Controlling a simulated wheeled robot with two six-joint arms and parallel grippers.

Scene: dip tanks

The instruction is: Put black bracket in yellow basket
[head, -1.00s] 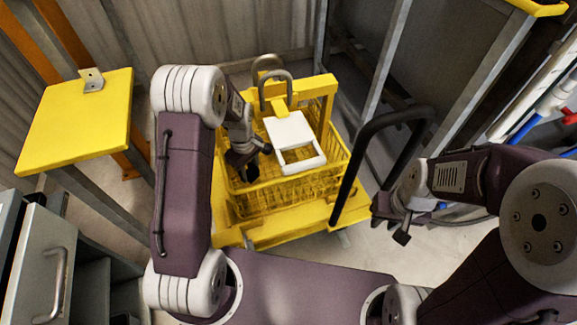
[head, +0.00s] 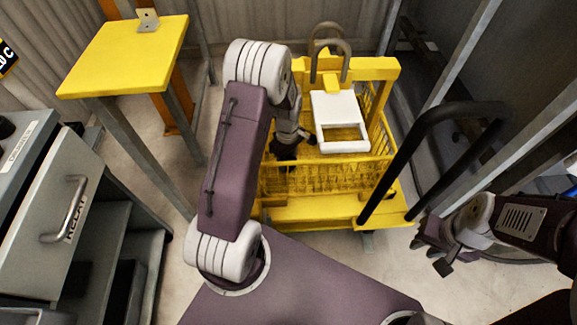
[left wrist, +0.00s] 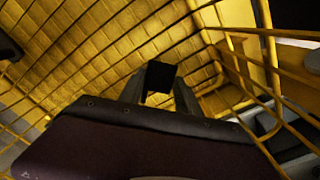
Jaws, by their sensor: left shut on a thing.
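The yellow basket (head: 325,187) is a wire-mesh basket on a yellow cart in the middle of the head view. My left gripper (head: 288,145) reaches down inside its left part, and the arm partly covers it. In the left wrist view the left gripper (left wrist: 160,95) is shut on a small dark piece, the black bracket (left wrist: 158,78), with yellow mesh around and below. Whether the bracket touches the mesh cannot be told. My right gripper (head: 435,256) is empty to the right of the cart, its fingers apart.
A white open frame (head: 341,145) sits at the basket's right, below grey hooks (head: 328,50). A black handle (head: 412,150) rises at the cart's right. A yellow table (head: 125,60) with a grey metal bracket (head: 148,20) and a grey drawer cabinet (head: 60,200) stand left.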

